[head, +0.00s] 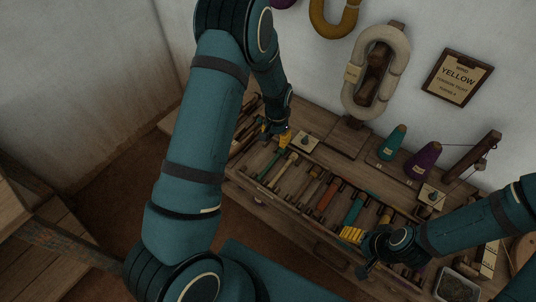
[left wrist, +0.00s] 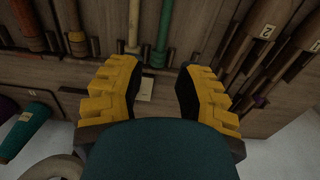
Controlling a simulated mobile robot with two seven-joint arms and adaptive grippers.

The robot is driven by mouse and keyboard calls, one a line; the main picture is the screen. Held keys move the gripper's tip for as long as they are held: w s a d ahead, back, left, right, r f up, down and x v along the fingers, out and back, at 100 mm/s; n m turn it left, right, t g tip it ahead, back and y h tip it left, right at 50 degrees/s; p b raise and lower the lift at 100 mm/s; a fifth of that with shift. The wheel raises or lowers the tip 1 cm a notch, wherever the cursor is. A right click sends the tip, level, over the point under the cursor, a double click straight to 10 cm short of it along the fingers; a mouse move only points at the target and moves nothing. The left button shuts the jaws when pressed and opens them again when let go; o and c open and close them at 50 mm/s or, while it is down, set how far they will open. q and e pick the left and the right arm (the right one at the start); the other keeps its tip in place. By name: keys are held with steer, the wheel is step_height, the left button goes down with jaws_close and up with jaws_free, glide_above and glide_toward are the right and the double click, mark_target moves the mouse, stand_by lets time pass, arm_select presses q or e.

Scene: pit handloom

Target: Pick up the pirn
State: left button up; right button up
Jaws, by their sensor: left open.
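Several pirns lie side by side in the wooden rack on the bench, among them a green one (head: 275,169), a red one (head: 329,194) and a green one farther right (head: 354,209). I cannot tell which is meant. My left gripper (head: 268,136) is over the rack's left end, partly hidden by its arm. In the left wrist view its yellow fingers (left wrist: 161,86) are spread with nothing between them. Beyond them show a green pirn (left wrist: 165,25), a pale one (left wrist: 132,25) and an orange one (left wrist: 75,25). My right gripper (head: 354,236) is low at the rack's right part; its jaws are unclear.
A teal cone (head: 393,143) and a purple cone (head: 424,160) stand at the back of the bench. A cream yarn hank (head: 358,102) and a sign (head: 458,77) hang on the wall. Wooden pieces with number tags (left wrist: 268,31) lie right of the pirns. A grey tray (head: 459,286) is at lower right.

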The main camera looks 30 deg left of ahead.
mark_target(275, 158)
arm_select(q)
steer(key=f, duration=0.2)
steer(key=f+b, duration=0.1)
steer(key=f, duration=0.5)
steer(key=shift+w+a+f, duration=0.1)
steer(key=shift+w+a, duration=0.15)
steer(key=shift+a, duration=0.1)
steer(key=shift+d+f+b, duration=0.15)
steer(key=shift+f+b, duration=0.65)
steer(key=shift+f, duration=1.9)
arm_select(e)
steer(key=x, duration=0.2)
steer(key=shift+s+d+f, duration=0.1)
steer(key=shift+f, duration=0.25)
arm_select(q)
steer(key=shift+r, duration=0.1)
jaws_close()
